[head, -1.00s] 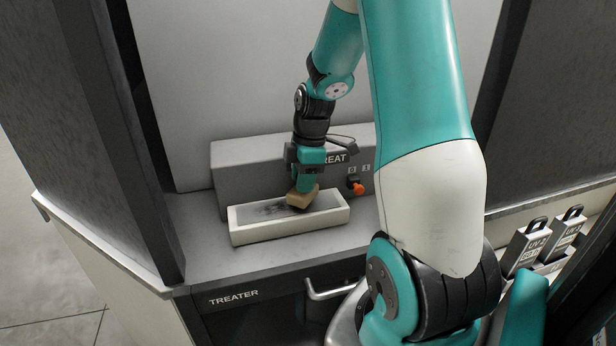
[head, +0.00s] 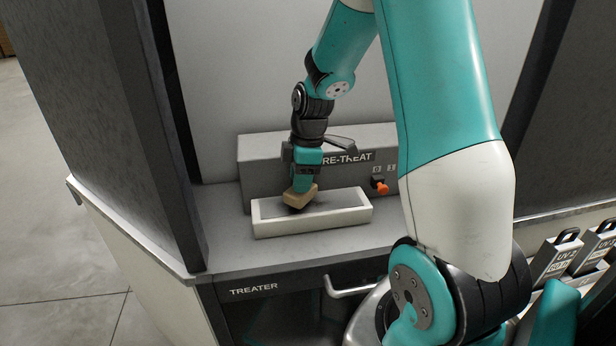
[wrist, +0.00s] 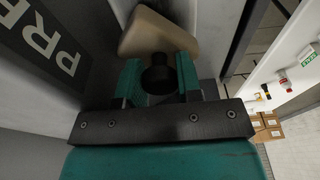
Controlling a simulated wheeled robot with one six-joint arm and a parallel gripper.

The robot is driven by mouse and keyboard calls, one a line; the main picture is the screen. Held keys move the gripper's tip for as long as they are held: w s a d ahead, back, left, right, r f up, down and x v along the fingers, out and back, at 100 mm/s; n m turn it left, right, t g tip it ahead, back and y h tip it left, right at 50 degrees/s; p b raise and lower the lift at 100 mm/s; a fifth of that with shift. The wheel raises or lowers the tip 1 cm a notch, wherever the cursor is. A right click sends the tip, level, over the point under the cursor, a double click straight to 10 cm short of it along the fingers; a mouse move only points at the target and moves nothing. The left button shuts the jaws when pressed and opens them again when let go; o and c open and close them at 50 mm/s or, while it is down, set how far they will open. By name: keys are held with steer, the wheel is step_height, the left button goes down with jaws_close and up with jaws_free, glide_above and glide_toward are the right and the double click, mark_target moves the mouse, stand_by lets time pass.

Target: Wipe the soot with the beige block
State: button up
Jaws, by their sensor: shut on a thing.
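The beige block (head: 300,198) is held in my gripper (head: 302,186), which is shut on it. The block is tilted and sits over the left-middle part of a pale shallow tray (head: 345,224). Whether it touches the tray's floor is hard to tell. A small dark patch (head: 297,210) shows right under the block; I cannot tell soot from shadow there. The rest of the tray's visible floor looks clean and light. In the wrist view the block (wrist: 160,32) shows beyond the green fingers of my gripper (wrist: 158,70).
A grey panel marked PRE-TREAT (head: 262,165) stands behind the tray, with an orange-red switch (head: 381,187) at its right. A dark wall (head: 120,130) bounds the left side. Handled UV boxes (head: 556,258) stand at the lower right.

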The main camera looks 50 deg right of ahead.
glide_above(275, 209)
stand_by(0.7)
step_height(275, 209, up, 6)
steer(key=p, duration=0.5)
steer(key=shift+d, duration=0.15)
steer(key=shift+w, duration=0.1)
steer(key=shift+r+p, duration=1.45)
steer(key=shift+r, duration=0.6)
step_height(275, 209, down, 10)
steer(key=b, duration=0.7)
steer(key=shift+r, duration=0.2)
steer(key=shift+c, duration=0.4)
